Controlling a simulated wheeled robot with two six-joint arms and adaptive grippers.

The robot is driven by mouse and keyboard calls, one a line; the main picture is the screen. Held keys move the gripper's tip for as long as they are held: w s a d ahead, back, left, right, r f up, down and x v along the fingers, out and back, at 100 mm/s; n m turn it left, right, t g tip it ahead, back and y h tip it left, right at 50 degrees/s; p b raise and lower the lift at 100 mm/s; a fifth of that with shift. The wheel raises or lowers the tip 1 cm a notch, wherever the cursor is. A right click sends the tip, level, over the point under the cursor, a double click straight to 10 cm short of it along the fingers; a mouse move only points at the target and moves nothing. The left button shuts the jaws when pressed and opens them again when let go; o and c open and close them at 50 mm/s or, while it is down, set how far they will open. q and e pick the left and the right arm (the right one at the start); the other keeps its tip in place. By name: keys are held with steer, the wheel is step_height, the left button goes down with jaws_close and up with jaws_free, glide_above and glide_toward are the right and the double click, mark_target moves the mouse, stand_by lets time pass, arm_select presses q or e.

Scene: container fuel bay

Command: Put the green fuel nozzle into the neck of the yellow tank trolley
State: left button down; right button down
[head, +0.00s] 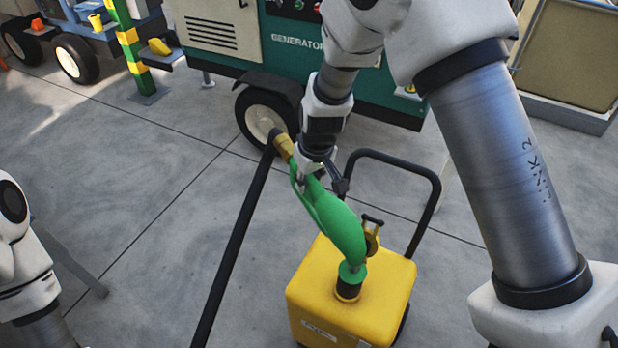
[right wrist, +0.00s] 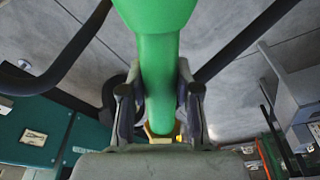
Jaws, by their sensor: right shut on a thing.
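The green fuel nozzle (head: 335,222) is held in my right gripper (head: 324,178), which is shut around its handle end. In the right wrist view the two fingers of the gripper (right wrist: 160,92) press on both sides of the green nozzle (right wrist: 158,55). The nozzle slopes down to the right, its lower end at the dark neck (head: 348,291) on top of the yellow tank trolley (head: 330,312). The spout tip is hidden, so I cannot tell how deep it sits. My left arm shows at the left edge, but its gripper is out of view.
A black hose (head: 236,245) runs from the nozzle's brass fitting (head: 283,146) down to the floor side. The trolley's black handle (head: 400,163) rises behind the tank. A brass cap (head: 372,243) stands beside the neck. A green generator (head: 285,45) stands behind.

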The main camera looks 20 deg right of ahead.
steer(key=shift+r, duration=0.1)
steer(key=c, duration=0.7)
jaws_free()
steer(key=shift+c, duration=0.2)
step_height(320, 180, up, 12)
steer(key=s, duration=0.2)
steer(key=shift+s+d, duration=0.15)
steer(key=shift+d, duration=0.05)
